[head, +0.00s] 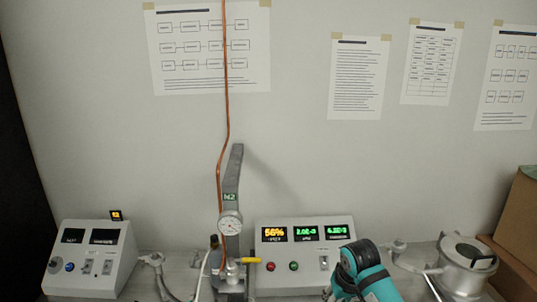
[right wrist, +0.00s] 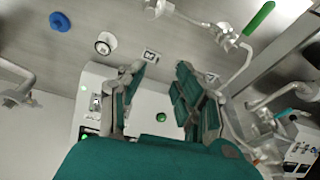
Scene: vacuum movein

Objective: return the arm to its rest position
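My right gripper (right wrist: 157,78) shows in the right wrist view, with its two teal and grey fingers spread apart. Nothing is between the fingertips. Behind and between the fingers is a white control box (right wrist: 145,100) with a green button (right wrist: 161,117). In the head view, a teal and black part of my right arm (head: 366,273) comes in at the bottom, in front of the bench and just right of the middle display box (head: 300,250). The right fingers cannot be made out there. My left arm and gripper do not show.
A gauge (head: 230,223) on a stand, with a yellow-handled valve (head: 250,260), is left of the middle box. A switch box (head: 92,258) stands far left. A metal chamber (head: 464,264) and a cardboard box (head: 520,225) are right. A green-handled valve (right wrist: 258,18) shows in the wrist view.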

